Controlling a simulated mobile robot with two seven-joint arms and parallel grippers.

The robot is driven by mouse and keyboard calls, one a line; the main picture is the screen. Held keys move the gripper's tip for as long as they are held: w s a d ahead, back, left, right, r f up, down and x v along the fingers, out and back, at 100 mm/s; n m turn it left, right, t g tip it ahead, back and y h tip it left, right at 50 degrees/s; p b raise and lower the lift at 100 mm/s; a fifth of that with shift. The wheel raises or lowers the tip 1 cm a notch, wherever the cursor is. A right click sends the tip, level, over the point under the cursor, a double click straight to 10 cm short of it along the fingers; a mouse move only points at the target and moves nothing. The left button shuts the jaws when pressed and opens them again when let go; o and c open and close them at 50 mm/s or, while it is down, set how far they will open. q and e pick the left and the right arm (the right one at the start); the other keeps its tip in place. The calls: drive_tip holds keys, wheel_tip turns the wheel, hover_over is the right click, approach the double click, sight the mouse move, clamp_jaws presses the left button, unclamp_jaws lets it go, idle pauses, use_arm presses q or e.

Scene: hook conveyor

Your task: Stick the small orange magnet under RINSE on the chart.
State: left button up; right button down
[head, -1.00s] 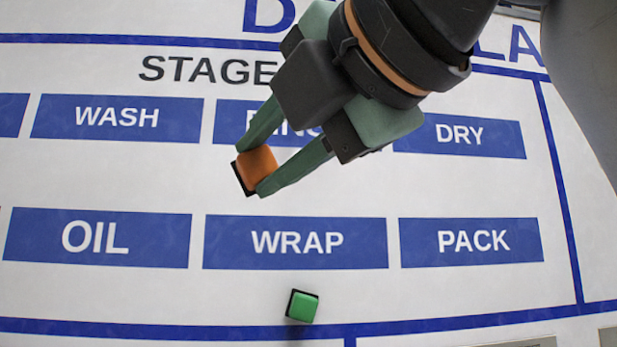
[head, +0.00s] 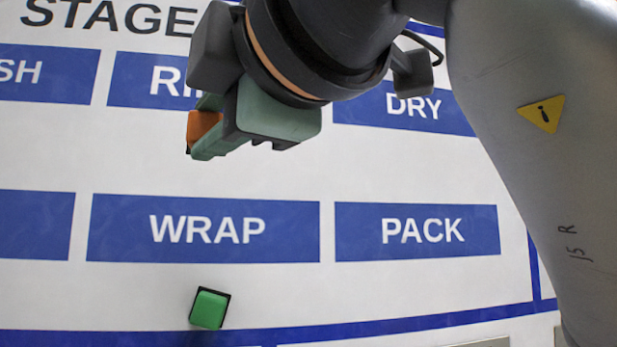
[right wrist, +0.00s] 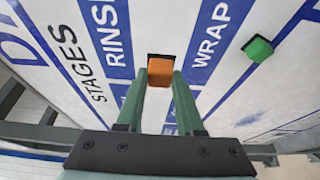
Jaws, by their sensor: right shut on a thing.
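The small orange magnet (head: 204,127) is held between the green fingertips of my right gripper (head: 212,135). It also shows between the two fingers in the right wrist view (right wrist: 160,71), its dark backing towards the chart. The magnet is just below the RINSE label (head: 150,85), partly hidden by my gripper. In the right wrist view the RINSE label (right wrist: 112,35) lies to the left of the magnet. The chart (head: 60,150) is white with blue labels. I cannot tell whether the magnet touches it. My left gripper is not in view.
A green magnet (head: 209,309) sits under the WRAP label (head: 205,229). The PACK label (head: 417,231) and DRY label (head: 413,108) lie to the right. The white strip between the two label rows has no other magnet in view.

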drive_tip(key=w, duration=0.1)
drive_tip(key=w+p, duration=0.1)
drive_tip(key=shift+w+a+r, duration=0.1)
drive_tip(key=shift+w+a, duration=0.25)
drive_tip(key=shift+w, duration=0.05)
drive_tip(key=shift+w+a, duration=0.1)
drive_tip(key=shift+w, duration=0.25)
drive_tip(key=shift+w+a, duration=0.15)
drive_tip(key=shift+w, duration=0.4)
drive_tip(key=shift+w+a, duration=0.15)
drive_tip(key=shift+w, duration=0.35)
drive_tip(key=shift+w+a, duration=0.1)
drive_tip(key=shift+w, duration=0.25)
drive_tip(key=shift+c, duration=2.3)
unclamp_jaws()
drive_tip(key=shift+s, duration=0.1)
